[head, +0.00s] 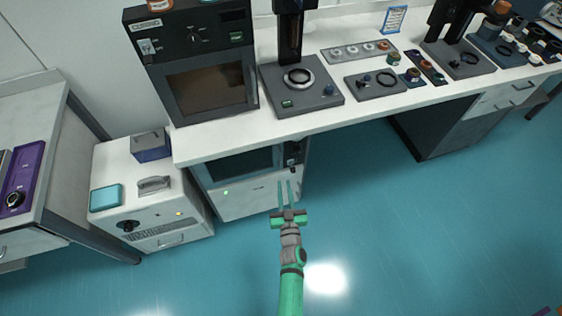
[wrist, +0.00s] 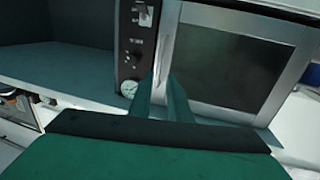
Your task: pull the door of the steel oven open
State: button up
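The steel oven (head: 240,165) stands under the white bench, with a dark window in a steel-framed door. Its door (wrist: 235,60) looks shut in the wrist view. A dark control panel (wrist: 135,45) with knobs and a round gauge sits beside the door. An upright bar handle (wrist: 166,45) runs along the door edge nearest the panel. My gripper (head: 285,183) is in front of the oven's right part, its fingers parted. In the wrist view the fingertips (wrist: 162,78) are at the lower end of the handle, one on each side of it in the picture. I cannot tell whether they touch it.
A dark oven (head: 208,92) and a stand with a ring (head: 300,85) are on the bench (head: 345,118) above. A white cabinet (head: 150,215) with small boxes stands left of the oven. The blue floor (head: 400,230) is open to the right and in front.

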aim_at(281, 163)
jog(key=w, duration=0.4)
jog(key=w+a, duration=0.1)
jog(key=w, duration=0.7)
jog(key=shift+a, duration=0.15)
jog(key=shift+c, duration=0.3)
grip_shut()
